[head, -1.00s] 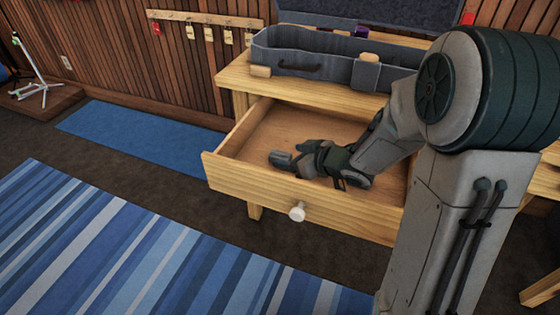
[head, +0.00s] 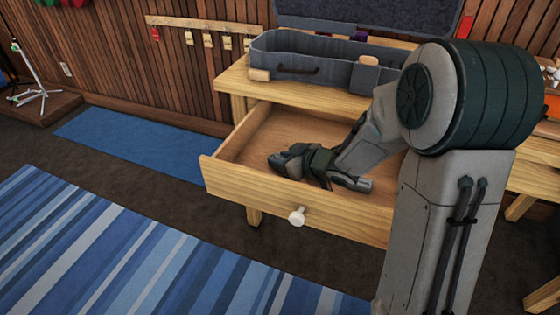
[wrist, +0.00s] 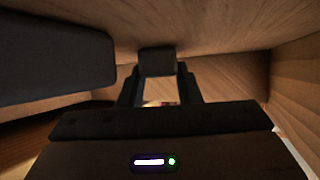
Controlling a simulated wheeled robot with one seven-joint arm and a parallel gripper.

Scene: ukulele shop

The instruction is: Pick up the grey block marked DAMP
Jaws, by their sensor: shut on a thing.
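My gripper (head: 290,160) is low inside the open wooden drawer (head: 247,197), with its fingers toward the drawer's left side. In the wrist view my gripper (wrist: 157,82) is shut on a small dark grey block (wrist: 157,62), which shows between the fingertips. The view is dim and no DAMP lettering can be read. In the head view the fingers and wrist hide most of the block. I cannot tell whether it touches the drawer floor.
The drawer walls stand close around my gripper, and its front has a white knob (head: 297,215). An open grey case (head: 310,65) stands on the table above. A large dark shape (wrist: 55,55) fills the left of the wrist view. A striped rug (head: 130,250) lies in front.

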